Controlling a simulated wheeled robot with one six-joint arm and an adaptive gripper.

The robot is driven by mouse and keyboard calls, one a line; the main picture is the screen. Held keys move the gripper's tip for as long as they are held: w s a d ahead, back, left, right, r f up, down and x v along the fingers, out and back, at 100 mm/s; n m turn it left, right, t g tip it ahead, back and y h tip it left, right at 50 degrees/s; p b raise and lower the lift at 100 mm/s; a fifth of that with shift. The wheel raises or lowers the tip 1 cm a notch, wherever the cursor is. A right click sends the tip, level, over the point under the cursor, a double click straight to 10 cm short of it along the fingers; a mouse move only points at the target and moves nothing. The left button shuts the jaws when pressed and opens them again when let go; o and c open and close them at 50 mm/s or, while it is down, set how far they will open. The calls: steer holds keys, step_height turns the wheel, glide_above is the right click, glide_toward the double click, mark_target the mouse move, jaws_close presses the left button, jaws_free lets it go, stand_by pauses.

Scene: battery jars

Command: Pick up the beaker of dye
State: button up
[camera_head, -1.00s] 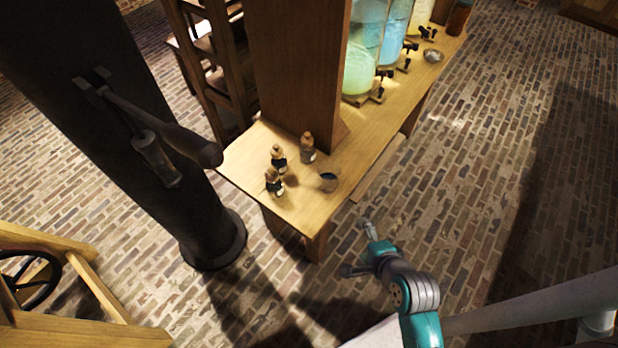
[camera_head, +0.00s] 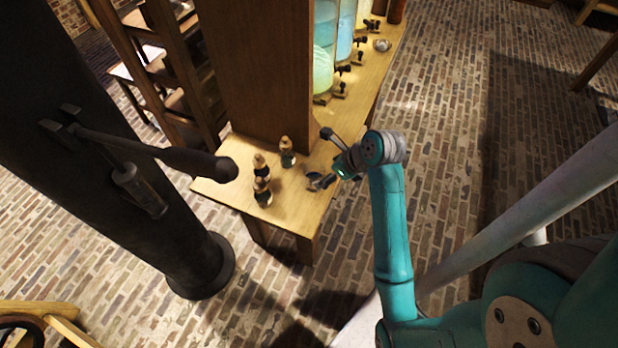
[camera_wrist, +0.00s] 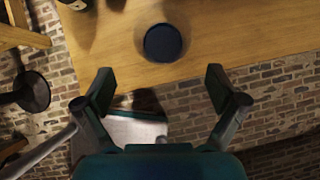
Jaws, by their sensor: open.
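The beaker of dye (camera_wrist: 163,43) shows in the wrist view as a dark round shape seen from above, on the wooden table near its edge. In the head view the beaker (camera_head: 313,180) is small and partly hidden by my gripper. My gripper (camera_wrist: 163,86) is open and empty, its two fingers spread wide. The beaker lies beyond the fingertips in the wrist view, between their lines and apart from them. In the head view my gripper (camera_head: 328,160) is over the table's front right edge.
Several small stoppered bottles stand left of the beaker, one being a bottle (camera_head: 287,152). A thick wooden post (camera_head: 258,70) rises behind. Large glass jars (camera_head: 323,55) with taps stand farther back on the table (camera_head: 291,216). A dark column (camera_head: 110,180) stands at left.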

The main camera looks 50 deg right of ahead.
steer(key=x, duration=0.9)
steer(key=shift+d+f, duration=0.15)
steer(key=shift+f, duration=0.1)
steer(key=c, duration=1.3)
steer(key=shift+r, duration=0.2)
steer(key=shift+c, duration=0.2)
